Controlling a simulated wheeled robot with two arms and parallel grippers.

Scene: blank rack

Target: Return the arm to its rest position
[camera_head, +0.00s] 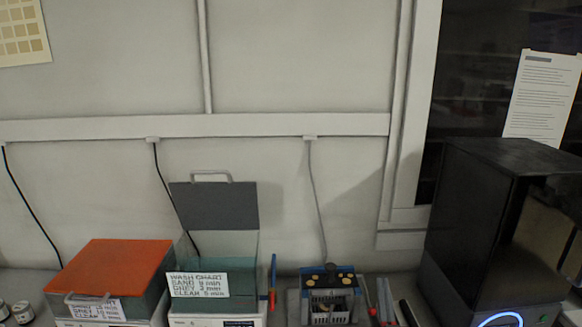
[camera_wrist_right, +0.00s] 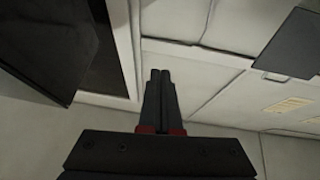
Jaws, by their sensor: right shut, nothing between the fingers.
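My right gripper (camera_wrist_right: 160,76) shows in the right wrist view. Its two dark fingers, red at the base, are together with nothing between them. It is clear of every object, with pale wall panels behind it. I cannot make out this gripper in the head view. My left gripper is in neither view.
In the head view an orange-lidded bath (camera_head: 112,264), an open bath with a raised grey lid (camera_head: 216,206), a blue rack (camera_head: 328,283) and a tall black machine (camera_head: 470,215) stand along the bench. Cables hang down the wall. A dark box (camera_wrist_right: 45,45) is upper left in the wrist view.

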